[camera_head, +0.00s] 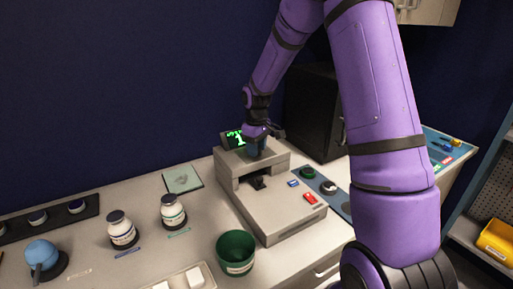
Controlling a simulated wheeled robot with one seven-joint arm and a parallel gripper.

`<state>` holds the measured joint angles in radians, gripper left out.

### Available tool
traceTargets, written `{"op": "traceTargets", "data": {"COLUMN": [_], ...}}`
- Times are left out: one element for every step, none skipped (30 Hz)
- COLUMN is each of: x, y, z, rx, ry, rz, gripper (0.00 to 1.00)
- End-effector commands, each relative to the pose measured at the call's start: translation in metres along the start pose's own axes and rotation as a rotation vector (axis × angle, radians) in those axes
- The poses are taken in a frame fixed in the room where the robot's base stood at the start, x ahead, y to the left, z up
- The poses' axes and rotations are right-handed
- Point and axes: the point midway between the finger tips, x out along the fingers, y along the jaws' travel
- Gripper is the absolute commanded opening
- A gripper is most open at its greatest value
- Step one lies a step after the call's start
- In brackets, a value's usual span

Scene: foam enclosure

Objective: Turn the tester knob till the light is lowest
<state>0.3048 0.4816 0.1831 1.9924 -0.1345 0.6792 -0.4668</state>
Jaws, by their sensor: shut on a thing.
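The tester (285,208) is a light grey bench device with a raised bridge at its back. A small screen (236,138) with lit green marks stands at its back left. My gripper (256,147) points down onto the top of the bridge and is shut there. The tester knob is hidden beneath my gripper, and its turn angle cannot be read. The marks on the screen are too small to read and partly blocked by my wrist. A dark piece (258,182) sits in the opening under the bridge. A red button (310,198) and a blue label are on the right side.
A green cup (236,252) stands close in front of the tester. Two white jars (122,230) (173,211) and a blue bulb (42,255) are to the left. A black box (312,112) stands behind right. A blue strip (328,186) with round items lies right.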

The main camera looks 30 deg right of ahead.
Motion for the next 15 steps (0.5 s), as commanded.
{"op": "traceTargets", "data": {"x": [-0.0011,-0.0011,-0.0011,-0.0011,-0.001,-0.0009,-0.0009,-0.0008,-0.0007,-0.0006,-0.0005,-0.0005,-0.0004,-0.0005,-0.001], "y": [0.0005,0.0005,0.0005,0.0005,0.0005,0.0005,0.0004,0.0004,0.0003,0.0003,0.0003,0.0003,0.0002,0.0002,0.0003], "z": [-0.001,-0.001,-0.001,-0.001,-0.0009,-0.0008,-0.0008,-0.0007,-0.0006,-0.0005,-0.0005,-0.0004,-0.0003,-0.0003,-0.0003], "rx": [0.0,0.0,0.0,0.0,0.0,0.001,0.001,0.001,0.001,0.001,0.001,0.001,0.001,0.001,0.001], "ry": [0.003,0.003,0.003,0.003,0.003,0.003,0.002,0.002,0.002,0.002,0.001,0.001,0.001,0.001,0.001], "rz": [0.002,0.002,0.002,0.002,0.002,0.002,0.002,0.001,0.001,0.001,0.001,0.001,0.001,0.001,0.001], "gripper": [0.16,0.16,0.16,0.46,0.53,0.63,0.65,0.65,0.65,0.65,0.65,0.65,0.65,0.65,0.65]}}
